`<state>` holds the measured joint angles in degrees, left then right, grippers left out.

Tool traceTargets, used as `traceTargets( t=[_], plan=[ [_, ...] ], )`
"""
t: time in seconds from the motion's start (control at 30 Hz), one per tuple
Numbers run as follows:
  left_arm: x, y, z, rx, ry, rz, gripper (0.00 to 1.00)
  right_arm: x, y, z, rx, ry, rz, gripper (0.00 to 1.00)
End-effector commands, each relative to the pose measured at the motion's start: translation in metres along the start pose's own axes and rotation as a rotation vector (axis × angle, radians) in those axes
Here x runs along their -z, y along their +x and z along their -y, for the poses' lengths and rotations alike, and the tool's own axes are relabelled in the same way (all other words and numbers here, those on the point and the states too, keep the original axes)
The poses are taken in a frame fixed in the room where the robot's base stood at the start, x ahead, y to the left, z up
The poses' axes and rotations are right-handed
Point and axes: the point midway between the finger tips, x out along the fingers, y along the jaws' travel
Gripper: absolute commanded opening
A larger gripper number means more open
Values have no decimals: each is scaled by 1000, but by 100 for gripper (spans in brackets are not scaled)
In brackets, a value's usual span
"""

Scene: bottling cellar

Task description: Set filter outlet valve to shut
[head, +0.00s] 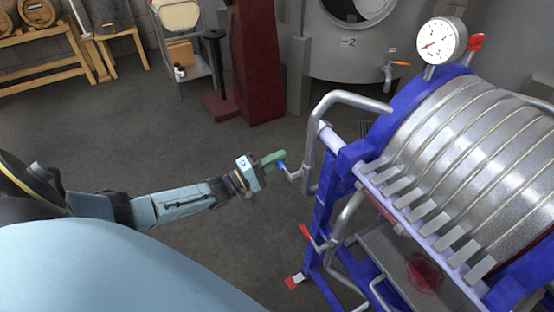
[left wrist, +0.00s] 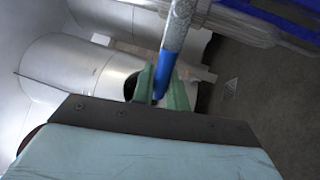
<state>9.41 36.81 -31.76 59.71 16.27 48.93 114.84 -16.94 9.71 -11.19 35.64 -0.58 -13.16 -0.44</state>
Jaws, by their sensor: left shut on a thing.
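The plate filter has a blue frame (head: 322,212) and stands at the right in the head view. A small valve with a blue lever (head: 281,166) sits at the end of a bent grey pipe (head: 308,150) on the filter's near left side. My left gripper (head: 273,159) is shut on this blue lever with its green fingers. In the left wrist view the blue lever (left wrist: 171,50) runs between the green fingers (left wrist: 160,85). The fingers hide part of the lever, and I cannot tell the valve's exact setting. My right gripper is not in view.
Red-handled valves (head: 305,232) sit low on the filter frame. A pressure gauge (head: 442,40) stands on top beside a red handle (head: 476,42). A steel tank (head: 350,62), a dark red post (head: 256,60) and a trolley (head: 184,50) stand behind. The floor (head: 130,130) at left is clear.

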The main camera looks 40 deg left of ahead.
Motion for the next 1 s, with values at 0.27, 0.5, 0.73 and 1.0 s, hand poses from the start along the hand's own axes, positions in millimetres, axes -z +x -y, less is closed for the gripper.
traceTargets(
  t=[0.27, 0.5, 0.73, 1.0],
  plan=[
    [-1, -1, 2, 5, -2, 0, 33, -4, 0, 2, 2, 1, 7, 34],
    [0, -1, 1, 2, -1, 0, 33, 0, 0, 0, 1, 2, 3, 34],
    [0, -24, 1, 6, -1, -1, 33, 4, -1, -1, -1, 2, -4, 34],
    [0, -85, 1, 8, -1, -1, 33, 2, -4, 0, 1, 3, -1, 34]
  ],
)
